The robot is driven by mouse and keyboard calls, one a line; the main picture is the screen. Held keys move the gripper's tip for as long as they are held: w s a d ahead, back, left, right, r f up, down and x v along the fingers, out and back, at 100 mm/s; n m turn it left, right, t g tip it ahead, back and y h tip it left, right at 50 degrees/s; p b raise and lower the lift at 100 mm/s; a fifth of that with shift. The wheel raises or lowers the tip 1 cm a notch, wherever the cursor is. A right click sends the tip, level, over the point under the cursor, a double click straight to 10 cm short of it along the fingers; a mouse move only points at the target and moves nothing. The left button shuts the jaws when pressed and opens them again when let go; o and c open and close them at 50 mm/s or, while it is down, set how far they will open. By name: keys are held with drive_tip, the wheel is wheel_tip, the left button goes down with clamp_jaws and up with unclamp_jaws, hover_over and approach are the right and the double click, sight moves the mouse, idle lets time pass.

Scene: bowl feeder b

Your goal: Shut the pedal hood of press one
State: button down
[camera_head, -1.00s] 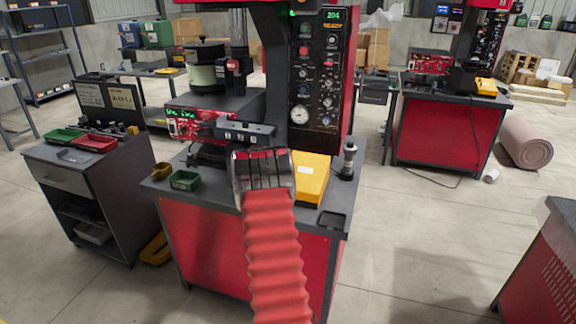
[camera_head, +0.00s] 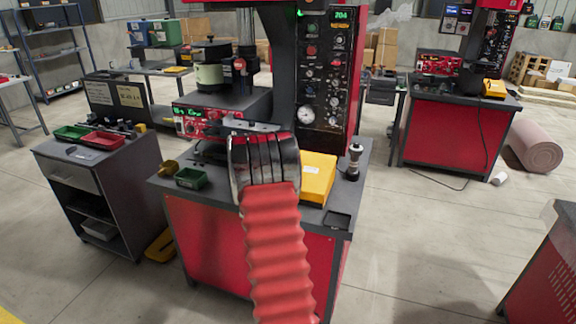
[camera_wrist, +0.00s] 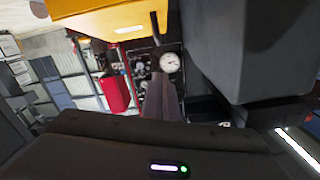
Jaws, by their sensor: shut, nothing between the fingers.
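Press one's table (camera_head: 335,240) stands in the middle of the head view, with a yellow wedge-shaped housing (camera_head: 319,178) bearing a white label on top. This looks like the pedal hood; I cannot tell whether it is open or shut. My arm's chrome cuff is just left of it and hides my gripper in that view. In the wrist view my gripper (camera_wrist: 164,97) shows as dark fingers, shut and empty. A yellow surface (camera_wrist: 110,14), probably the same housing, crosses the top left there, with a short dark rod at its edge. I see no contact with it.
The control column with its gauge (camera_head: 306,114) rises behind the table. A dark block (camera_wrist: 250,50) fills the wrist view's upper right. A green bin (camera_head: 192,178), a joystick-like post (camera_head: 354,162) and a small black tray (camera_head: 337,220) are on the table.

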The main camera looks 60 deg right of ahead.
drive_tip(key=v, duration=0.5)
idle(0.6)
